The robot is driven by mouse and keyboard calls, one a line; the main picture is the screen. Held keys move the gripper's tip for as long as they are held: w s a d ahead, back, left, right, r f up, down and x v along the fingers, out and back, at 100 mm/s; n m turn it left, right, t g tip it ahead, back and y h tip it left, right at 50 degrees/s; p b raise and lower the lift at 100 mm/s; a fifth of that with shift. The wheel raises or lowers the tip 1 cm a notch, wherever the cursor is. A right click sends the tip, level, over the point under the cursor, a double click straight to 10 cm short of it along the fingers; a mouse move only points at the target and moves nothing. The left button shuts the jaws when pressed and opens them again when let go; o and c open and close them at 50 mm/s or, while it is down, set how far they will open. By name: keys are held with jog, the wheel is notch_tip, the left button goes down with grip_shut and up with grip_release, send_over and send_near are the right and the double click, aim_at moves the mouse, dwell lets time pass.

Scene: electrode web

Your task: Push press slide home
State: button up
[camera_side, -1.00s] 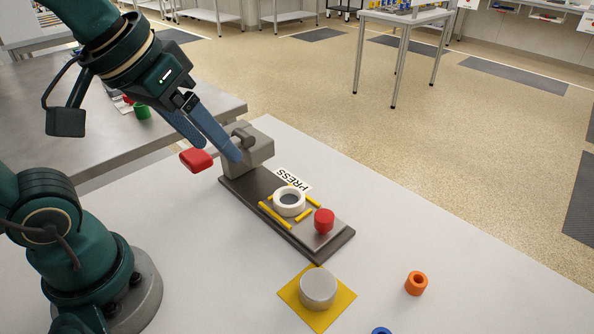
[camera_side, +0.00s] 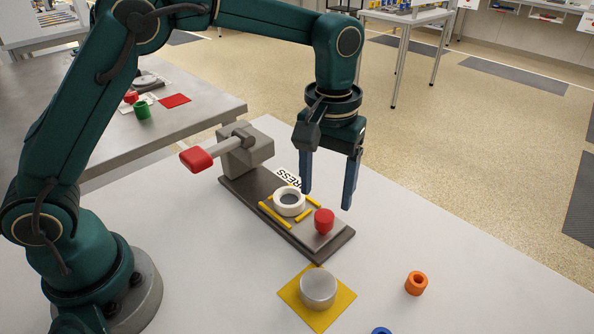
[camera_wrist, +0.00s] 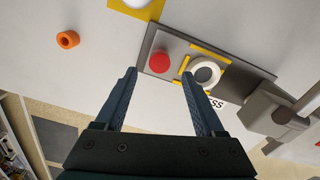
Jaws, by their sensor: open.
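The press stands on a dark base plate (camera_side: 290,232) on the white table. At its far left end is a grey block (camera_side: 246,150) with a lever ending in a red handle (camera_side: 197,159). A white ring (camera_side: 289,202) sits between yellow strips (camera_side: 274,215) on the plate. A red knob (camera_side: 324,221) stands at the plate's near right end; it also shows in the wrist view (camera_wrist: 160,62). My gripper (camera_side: 326,200) points down, open and empty, above and behind the plate's right part. It appears apart from the plate. In the wrist view the fingers (camera_wrist: 160,85) are spread apart.
A silver cylinder (camera_side: 318,287) stands on a yellow square (camera_side: 341,306) in front of the plate. An orange ring (camera_side: 416,283) lies to its right, and a blue one (camera_side: 381,331) is cut off at the bottom edge. The table right of the plate is clear.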

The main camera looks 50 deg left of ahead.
aim_at(323, 216)
jog(key=shift+f, duration=2.55)
jog(key=shift+c, duration=0.3)
grip_shut()
